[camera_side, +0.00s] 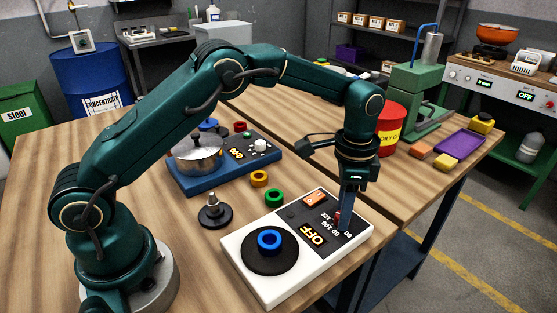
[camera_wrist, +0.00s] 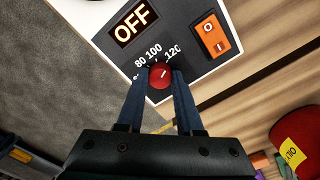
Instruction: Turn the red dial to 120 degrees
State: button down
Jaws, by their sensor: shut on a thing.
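The red dial (camera_wrist: 161,75) sits on the black panel of a white hotplate unit, below printed numbers 80, 100 and 120 in the wrist view. A short pale mark on its top points to the upper right, roughly toward the 120 side; its exact setting is too small to read. My gripper (camera_wrist: 158,80) is shut on the dial, one blue finger on each side. In the side view my gripper (camera_side: 342,208) points straight down at the dial, which is partly hidden. The hotplate unit (camera_side: 290,285) shows OFF on its display (camera_side: 313,238).
A blue ring (camera_side: 269,240) lies on the unit's black plate. An orange rocker switch (camera_wrist: 209,33) is close to the dial. Green (camera_side: 274,197) and yellow (camera_side: 259,178) rings, a dark peg stand (camera_side: 214,213) and a blue cooker with a pot (camera_side: 197,155) stand behind. A red can (camera_side: 391,127) is at right.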

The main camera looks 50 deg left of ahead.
jog(key=shift+r+m, duration=0.1)
jog(key=shift+m, duration=0.2)
jog(key=c, duration=0.6)
grip_release()
jog(key=shift+o, duration=0.2)
jog(key=shift+r, duration=2.55)
